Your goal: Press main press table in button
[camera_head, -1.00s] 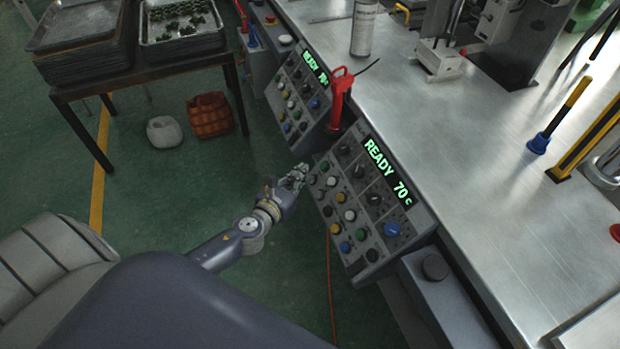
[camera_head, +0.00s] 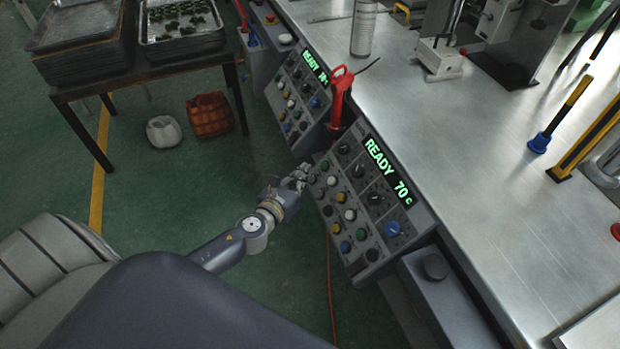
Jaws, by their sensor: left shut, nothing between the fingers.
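The near control panel (camera_head: 352,272) is tilted at the front edge of the metal press table (camera_head: 480,170). Its display (camera_head: 388,172) reads READY 70 in green. My left gripper (camera_head: 302,174) is shut and empty. Its tips are at the upper left edge of this panel, by the leftmost buttons. I cannot tell whether they touch a button. My right gripper is not in view.
A red-handled tool (camera_head: 340,90) stands between the panels. A spray can (camera_head: 363,28) stands on the table. Left are a tray rack (camera_head: 90,52), a white basin (camera_head: 163,131) and a brown basket (camera_head: 209,115).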

